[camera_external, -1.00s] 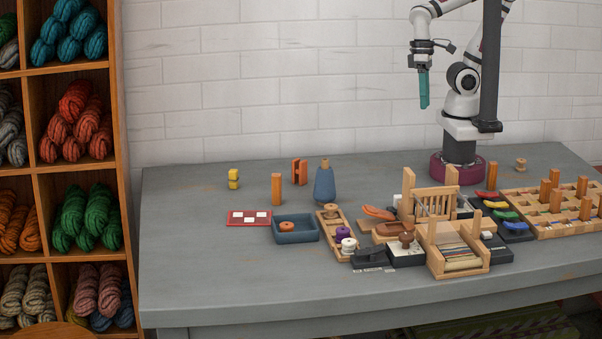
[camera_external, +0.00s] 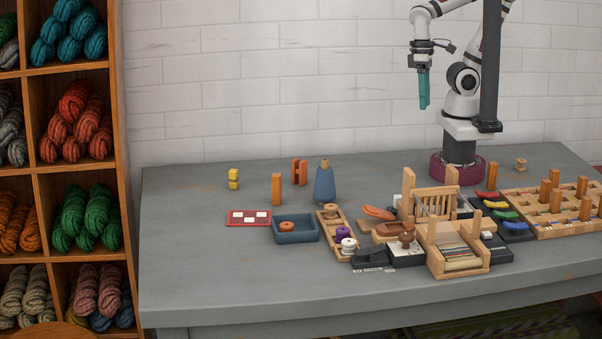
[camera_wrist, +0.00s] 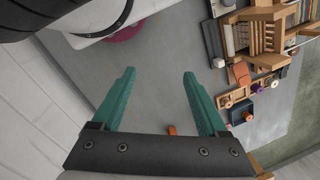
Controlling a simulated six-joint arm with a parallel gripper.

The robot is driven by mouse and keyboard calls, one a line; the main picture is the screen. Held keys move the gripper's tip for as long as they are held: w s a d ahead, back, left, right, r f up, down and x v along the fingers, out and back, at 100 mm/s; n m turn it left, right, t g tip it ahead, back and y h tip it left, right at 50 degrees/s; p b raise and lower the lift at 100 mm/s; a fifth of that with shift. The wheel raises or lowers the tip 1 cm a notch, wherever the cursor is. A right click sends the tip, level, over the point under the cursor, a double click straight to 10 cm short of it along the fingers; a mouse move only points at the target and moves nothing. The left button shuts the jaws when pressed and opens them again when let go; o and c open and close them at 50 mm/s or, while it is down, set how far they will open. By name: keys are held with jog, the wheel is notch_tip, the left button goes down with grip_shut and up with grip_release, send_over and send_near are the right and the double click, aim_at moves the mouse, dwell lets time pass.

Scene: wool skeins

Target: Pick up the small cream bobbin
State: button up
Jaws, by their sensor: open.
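The small cream bobbin (camera_external: 349,244) stands at the near end of a narrow wooden tray (camera_external: 325,226). It also shows as a small pale spot in the wrist view (camera_wrist: 274,84). A purple bobbin (camera_external: 342,232) sits just behind it in the same tray, and a tan bobbin (camera_external: 330,211) is at the far end. My gripper (camera_external: 424,106) has teal fingers, is open and empty, and hangs high above the back of the table, far up and right of the bobbin. Both fingers show apart in the wrist view (camera_wrist: 160,75).
A blue tray (camera_external: 296,239) with an orange ring lies left of the wooden tray. A blue cone (camera_external: 325,185) stands behind it. A black stapler-like tool (camera_external: 370,257) and a wooden loom (camera_external: 458,258) crowd its right. The table's front left is clear.

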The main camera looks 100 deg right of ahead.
jog(key=m+t+y, duration=0.3)
jog(key=m+y, duration=0.8)
jog(key=m, duration=0.4)
send_over(349, 239)
jog(key=s+d, duration=0.2)
jog(key=d, duration=0.5)
jog(key=s+d, duration=0.3)
jog(key=d, duration=0.5)
notch_tip(349, 239, down, 14)
jog(key=shift+t, duration=0.3)
jog(key=x, duration=1.1)
jog(key=w+x, duration=0.1)
jog(key=x, duration=0.4)
jog(key=shift+f, duration=0.1)
grip_shut()
